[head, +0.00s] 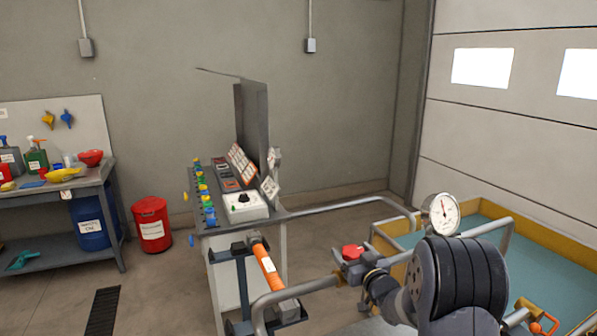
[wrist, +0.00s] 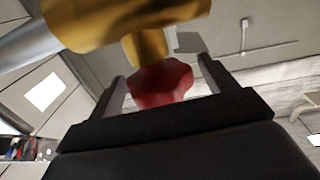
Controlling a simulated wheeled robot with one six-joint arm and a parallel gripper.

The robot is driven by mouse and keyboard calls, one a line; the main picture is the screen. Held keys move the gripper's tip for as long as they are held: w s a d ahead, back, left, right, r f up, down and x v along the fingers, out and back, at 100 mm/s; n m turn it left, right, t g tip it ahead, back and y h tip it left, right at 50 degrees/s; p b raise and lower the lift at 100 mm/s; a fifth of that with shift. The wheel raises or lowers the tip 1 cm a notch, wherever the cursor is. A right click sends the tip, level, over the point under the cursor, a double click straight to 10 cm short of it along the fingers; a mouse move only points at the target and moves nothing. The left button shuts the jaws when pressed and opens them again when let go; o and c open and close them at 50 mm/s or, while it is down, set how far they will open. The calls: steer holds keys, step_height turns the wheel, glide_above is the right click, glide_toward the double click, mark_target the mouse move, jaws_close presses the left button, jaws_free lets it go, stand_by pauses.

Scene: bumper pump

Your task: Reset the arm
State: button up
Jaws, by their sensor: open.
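My gripper (wrist: 162,70) is open in the wrist view, with one dark finger on each side. A red knob (wrist: 160,84) shows between the fingers, under a brass-coloured valve body (wrist: 120,22); I cannot tell whether the fingers touch it. A red valve handle (head: 352,252) on the grey pipe stands just left of my arm. A round pressure gauge (head: 444,213) stands right behind the arm.
Pipes run around a yellow-rimmed water tank (head: 540,243) at the right. A control bench (head: 244,208) with an upright panel stands in the middle. A workbench (head: 75,180), a blue drum (head: 90,222) and a red bin (head: 152,225) are at the left. Floor between them is clear.

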steer(key=shift+m+h, duration=0.4)
steer(key=shift+h, duration=0.2)
steer(key=shift+s+h, duration=0.15)
steer(key=shift+h, duration=0.15)
steer(key=b+v, duration=0.3)
steer(key=v, duration=0.7)
steer(key=shift+f, duration=0.2)
steer(key=shift+s, duration=0.1)
